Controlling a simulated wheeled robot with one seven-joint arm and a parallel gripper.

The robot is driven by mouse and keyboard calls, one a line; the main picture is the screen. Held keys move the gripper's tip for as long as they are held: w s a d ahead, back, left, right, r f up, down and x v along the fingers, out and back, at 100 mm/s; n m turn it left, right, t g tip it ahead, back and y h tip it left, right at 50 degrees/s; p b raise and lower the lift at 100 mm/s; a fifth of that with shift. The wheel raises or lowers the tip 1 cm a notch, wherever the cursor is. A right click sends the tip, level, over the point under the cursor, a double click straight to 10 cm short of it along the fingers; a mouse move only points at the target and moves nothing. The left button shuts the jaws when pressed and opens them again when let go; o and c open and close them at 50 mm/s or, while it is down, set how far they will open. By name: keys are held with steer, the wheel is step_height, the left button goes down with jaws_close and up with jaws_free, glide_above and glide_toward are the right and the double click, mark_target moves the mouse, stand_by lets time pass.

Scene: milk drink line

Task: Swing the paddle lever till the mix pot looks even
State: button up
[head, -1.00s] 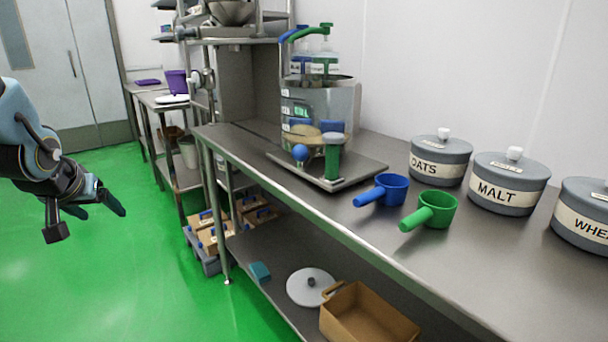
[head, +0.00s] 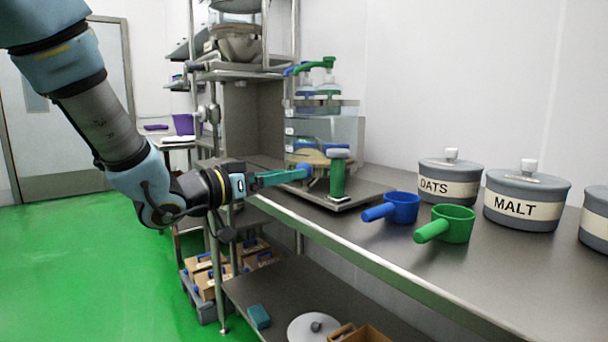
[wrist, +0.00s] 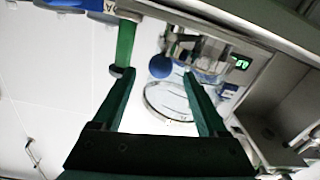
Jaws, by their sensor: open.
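A clear, steel-looking vessel (head: 345,130) stands on a steel tray (head: 372,193) on the bench; I take it for the mix pot. A blue ball knob (head: 306,171) sits low at its front, seemingly on the paddle lever; the lever's arm is hard to make out. The knob also shows in the wrist view (wrist: 160,66). A green upright handle (head: 337,178) with a pale top stands just right of it. My gripper (head: 298,176) is open, its teal fingers reaching to the knob. In the wrist view the knob appears between the fingertips; contact is unclear. The mix inside cannot be judged.
A blue scoop (head: 402,208) and a green scoop (head: 456,224) lie on the bench right of the tray. Lidded tubs marked OATS (head: 450,182) and MALT (head: 527,198) stand behind them. A shelf rack (head: 242,75) rises at the back left. The bench front is clear.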

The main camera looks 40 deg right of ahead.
steer(key=shift+d, duration=2.8)
steer(key=shift+c, duration=0.3)
jaws_close()
